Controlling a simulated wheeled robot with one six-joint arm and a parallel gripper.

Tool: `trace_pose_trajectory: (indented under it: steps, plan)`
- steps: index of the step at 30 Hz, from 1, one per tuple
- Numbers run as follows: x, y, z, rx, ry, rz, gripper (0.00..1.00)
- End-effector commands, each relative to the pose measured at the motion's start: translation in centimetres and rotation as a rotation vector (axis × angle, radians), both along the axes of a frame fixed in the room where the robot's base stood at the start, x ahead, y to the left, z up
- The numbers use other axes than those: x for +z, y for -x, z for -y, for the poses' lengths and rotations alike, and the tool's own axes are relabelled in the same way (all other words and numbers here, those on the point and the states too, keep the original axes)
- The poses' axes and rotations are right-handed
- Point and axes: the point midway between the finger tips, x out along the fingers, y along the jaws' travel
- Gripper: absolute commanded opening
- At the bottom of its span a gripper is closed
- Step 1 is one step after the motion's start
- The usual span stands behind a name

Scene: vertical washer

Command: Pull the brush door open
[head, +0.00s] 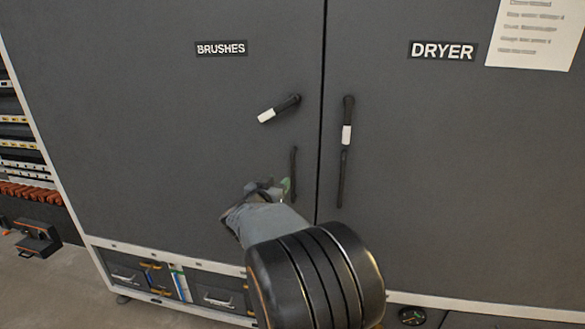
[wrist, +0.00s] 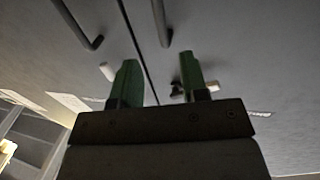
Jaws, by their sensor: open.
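The brush door (head: 150,120) is a dark grey panel at left, labelled BRUSHES, and it looks closed along the seam. Its black, white-ended latch (head: 280,108) is turned diagonally. Below it is a thin black vertical pull handle (head: 293,172), which shows at the top of the wrist view (wrist: 161,22). My gripper (head: 272,186) is just left of the pull handle in the head view, partly hidden by my arm. In the wrist view its two green fingers (wrist: 158,78) are apart with nothing held between them. The handle lies beyond the fingertips there, seemingly not touching them.
The dryer door (head: 450,160) is at right, with an upright latch (head: 347,120) and its own pull handle (head: 342,175). A paper sheet (head: 533,32) is on it. Drawers (head: 218,298) run below. Shelving with orange items (head: 28,191) stands at far left.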

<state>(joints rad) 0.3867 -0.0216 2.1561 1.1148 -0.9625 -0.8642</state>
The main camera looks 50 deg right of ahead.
Motion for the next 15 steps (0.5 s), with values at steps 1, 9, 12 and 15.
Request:
trace_pose_trajectory:
  steps: [1, 9, 12, 15]
  plan:
    - [0.0, -0.3, 1.0, -0.003, 0.001, -0.002, 0.41]
    - [0.0, -2.2, 5.9, 0.0, -0.001, 0.001, 0.41]
    - [0.0, -2.8, 7.4, 0.001, -0.001, 0.0, 0.41]
    - [0.0, -3.3, 8.6, 0.003, -0.001, 0.0, 0.41]
